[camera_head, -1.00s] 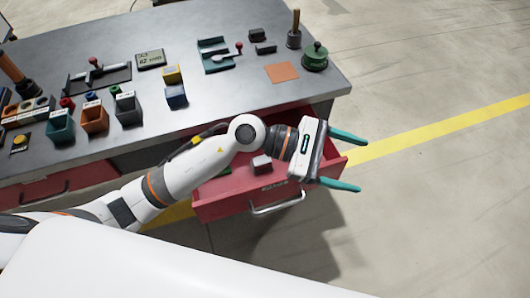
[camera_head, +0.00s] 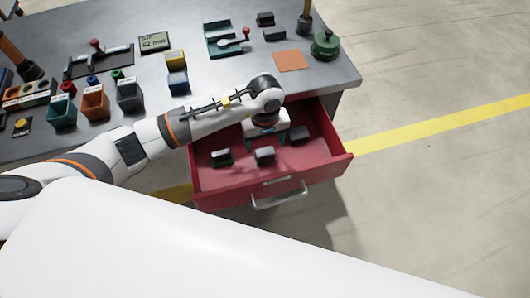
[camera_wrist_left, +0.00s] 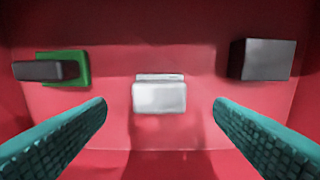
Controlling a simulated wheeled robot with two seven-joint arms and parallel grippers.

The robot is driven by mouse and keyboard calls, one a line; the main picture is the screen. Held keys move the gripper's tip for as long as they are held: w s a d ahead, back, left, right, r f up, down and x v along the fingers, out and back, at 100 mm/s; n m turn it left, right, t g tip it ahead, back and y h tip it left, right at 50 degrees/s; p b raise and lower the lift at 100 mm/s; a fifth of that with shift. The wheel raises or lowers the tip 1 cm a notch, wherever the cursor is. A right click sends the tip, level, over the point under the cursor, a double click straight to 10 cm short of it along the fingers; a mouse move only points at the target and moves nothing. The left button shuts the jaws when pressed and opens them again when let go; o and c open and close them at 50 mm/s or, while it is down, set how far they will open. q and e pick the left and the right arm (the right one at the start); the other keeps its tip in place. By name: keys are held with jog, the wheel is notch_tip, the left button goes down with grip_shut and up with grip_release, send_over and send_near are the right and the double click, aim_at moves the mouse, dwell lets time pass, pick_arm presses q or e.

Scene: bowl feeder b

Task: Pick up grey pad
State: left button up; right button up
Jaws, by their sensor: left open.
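A light grey pad (camera_wrist_left: 160,97) lies on the red drawer floor, centred ahead of my left gripper in the left wrist view. In the head view the pad (camera_head: 265,155) is in the middle of the open drawer. My left gripper (camera_head: 266,136) points down over the drawer, open and empty. In the wrist view its teal fingers (camera_wrist_left: 160,106) stand wide apart on either side of the pad, not touching it. My right gripper is not in view.
The red drawer (camera_head: 325,165) also holds a dark block with green (camera_wrist_left: 62,70) at left and a dark grey block (camera_wrist_left: 262,60) at right. Its walls surround my gripper. The grey workbench (camera_head: 335,75) above carries bins, tools and an orange square (camera_head: 290,61).

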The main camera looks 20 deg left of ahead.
aim_at(265, 152)
pick_arm(q)
jog(key=shift+s+f+p, duration=0.1)
jog(key=shift+f+p, duration=0.35)
jog(key=shift+f, duration=2.3)
jog(key=c, duration=1.1)
